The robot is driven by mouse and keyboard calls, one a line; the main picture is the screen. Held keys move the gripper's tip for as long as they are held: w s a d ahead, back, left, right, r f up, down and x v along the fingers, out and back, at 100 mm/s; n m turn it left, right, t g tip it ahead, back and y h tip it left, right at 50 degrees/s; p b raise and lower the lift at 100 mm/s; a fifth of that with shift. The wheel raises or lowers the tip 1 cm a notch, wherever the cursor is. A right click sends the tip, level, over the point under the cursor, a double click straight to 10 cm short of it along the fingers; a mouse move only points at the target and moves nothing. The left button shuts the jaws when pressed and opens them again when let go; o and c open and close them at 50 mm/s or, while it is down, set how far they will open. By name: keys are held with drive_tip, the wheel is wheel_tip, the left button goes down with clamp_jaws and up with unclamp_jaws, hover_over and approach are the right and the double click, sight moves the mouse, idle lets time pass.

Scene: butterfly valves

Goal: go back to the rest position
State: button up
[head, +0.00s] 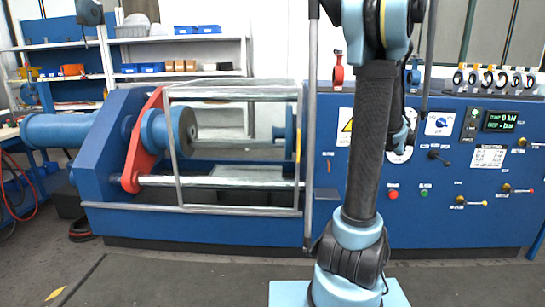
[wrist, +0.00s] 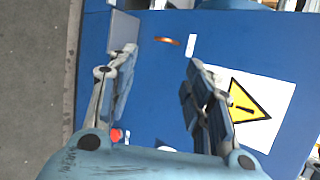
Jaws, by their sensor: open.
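In the wrist view my gripper (wrist: 160,64) is open, with its two fingers wide apart and nothing between them. Behind the fingers is the blue face of the machine (wrist: 155,85). A yellow warning triangle label (wrist: 250,108) lies beside the right finger. In the head view my arm stands upright in front of the blue control cabinet (head: 290,240). My gripper cannot be made out clearly there, as the arm links cover that area.
The cabinet carries several valves (head: 488,78), a pressure display (head: 500,120) and knobs. Shelves (head: 180,50) stand behind. The grey floor in front is mostly clear.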

drive_tip(key=s+a+f+n+g, duration=0.2)
drive_tip(key=s+a+n, duration=0.3)
drive_tip(key=s+a, duration=0.25)
drive_tip(key=s+a+f+n+g, duration=0.1)
drive_tip(key=s+a+n+g, duration=0.25)
drive_tip(key=s+a, duration=0.45)
drive_tip(key=s+f+n+g+h, duration=0.1)
drive_tip(key=s+f+n+h, duration=0.1)
drive_tip(key=s, duration=0.7)
drive_tip(key=s+f+n+g+h, duration=0.1)
drive_tip(key=s+f+n, duration=0.4)
drive_tip(key=s+n, duration=0.2)
drive_tip(key=shift+s+a+f+h, duration=0.3)
drive_tip(key=shift+s+h, duration=0.1)
drive_tip(key=shift+s, duration=0.85)
